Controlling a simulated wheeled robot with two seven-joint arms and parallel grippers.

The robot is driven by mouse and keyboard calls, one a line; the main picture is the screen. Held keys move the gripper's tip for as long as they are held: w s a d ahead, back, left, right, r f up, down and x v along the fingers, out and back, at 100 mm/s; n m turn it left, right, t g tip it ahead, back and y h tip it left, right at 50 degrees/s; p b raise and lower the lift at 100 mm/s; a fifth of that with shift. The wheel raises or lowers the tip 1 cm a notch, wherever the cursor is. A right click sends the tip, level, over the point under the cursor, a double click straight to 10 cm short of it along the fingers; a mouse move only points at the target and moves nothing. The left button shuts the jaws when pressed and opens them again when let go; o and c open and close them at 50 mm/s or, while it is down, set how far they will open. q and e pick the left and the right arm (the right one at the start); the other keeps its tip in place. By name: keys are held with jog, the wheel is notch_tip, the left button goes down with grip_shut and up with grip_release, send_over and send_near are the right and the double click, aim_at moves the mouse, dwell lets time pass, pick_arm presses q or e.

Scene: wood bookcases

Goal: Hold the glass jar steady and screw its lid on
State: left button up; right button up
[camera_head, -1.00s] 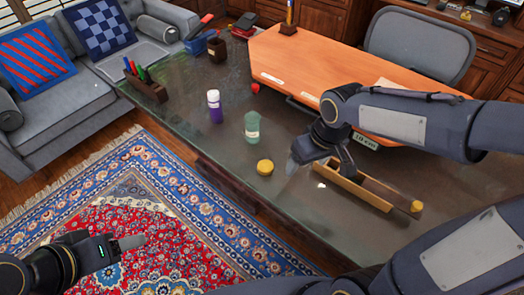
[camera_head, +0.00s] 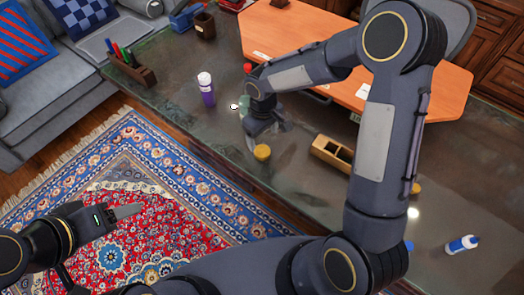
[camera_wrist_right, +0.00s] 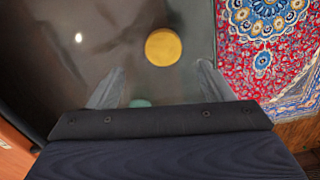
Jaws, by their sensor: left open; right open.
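The pale green glass jar (camera_head: 243,103) stands on the glass-topped table, mostly hidden behind my right gripper (camera_head: 266,130). The yellow lid (camera_head: 262,152) lies on the table, nearer than the jar and close to the gripper's fingers. In the right wrist view the lid (camera_wrist_right: 163,47) lies beyond the two spread fingertips. A bit of the jar (camera_wrist_right: 140,103) shows there between the fingers, at the gripper body's edge. My right gripper is open and holds nothing visible. My left gripper (camera_head: 125,211) is open and empty over the rug, away from the table.
A purple bottle (camera_head: 207,92) stands left of the jar. A wooden tray (camera_head: 318,152) is to the right, partly behind my right arm. A white-and-blue bottle (camera_head: 462,244) lies further right. A pen holder (camera_head: 132,72) stands at the far left. Bare table lies around the lid.

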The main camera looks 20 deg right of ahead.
aim_at(262, 150)
jog(key=shift+f, duration=0.75)
jog(key=shift+s, duration=0.1)
notch_tip(262, 150, down, 5)
jog(key=shift+a+f+p, duration=0.1)
jog(key=shift+a+p, duration=0.05)
jog(key=shift+p, duration=0.4)
jog(key=c, duration=1.1)
jog(key=shift+o, duration=0.2)
